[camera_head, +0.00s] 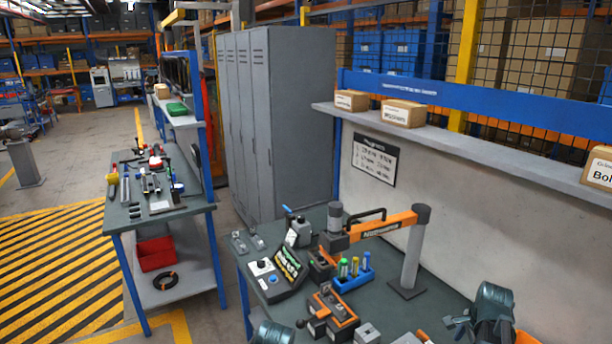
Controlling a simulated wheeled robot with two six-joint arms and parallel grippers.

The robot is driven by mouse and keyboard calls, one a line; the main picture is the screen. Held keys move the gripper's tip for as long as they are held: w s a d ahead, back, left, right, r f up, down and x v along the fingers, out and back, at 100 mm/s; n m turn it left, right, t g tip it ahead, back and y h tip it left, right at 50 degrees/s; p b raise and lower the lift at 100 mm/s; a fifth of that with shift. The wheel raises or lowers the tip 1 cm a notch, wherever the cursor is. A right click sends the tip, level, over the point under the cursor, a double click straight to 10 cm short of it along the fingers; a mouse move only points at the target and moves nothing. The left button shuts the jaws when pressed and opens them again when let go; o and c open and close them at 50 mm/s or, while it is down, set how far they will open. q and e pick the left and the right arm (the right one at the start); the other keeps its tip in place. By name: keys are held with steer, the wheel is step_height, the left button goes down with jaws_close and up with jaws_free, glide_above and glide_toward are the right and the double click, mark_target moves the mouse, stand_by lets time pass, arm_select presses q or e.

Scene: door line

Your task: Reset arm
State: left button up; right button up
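My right arm (494,304), teal-grey with orange, shows at the bottom right over the workbench (268,232). Its gripper (458,323) points left, with small grey parts at its tip; whether the fingers are apart is not clear. A teal-grey part of my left arm (272,333) just enters at the bottom edge, left of the orange and black vise-like tool (332,308). Its fingers cannot be made out. I see nothing clearly held by either arm.
On the bench stand an orange press-like arm (380,224), a control box (278,275) and a blue holder (353,279) with coloured cylinders. A shelf (470,150) with boxes runs behind. Another tool bench (135,213) and grey lockers (290,110) stand beyond.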

steer(key=f+b, duration=0.3)
steer(key=w+f+b, duration=0.1)
steer(key=f+b, duration=0.2)
steer(key=w+f+b, duration=0.1)
steer(key=f+b, duration=0.2)
steer(key=f, duration=0.1)
steer(key=shift+d, duration=0.15)
steer(key=shift+r, duration=0.1)
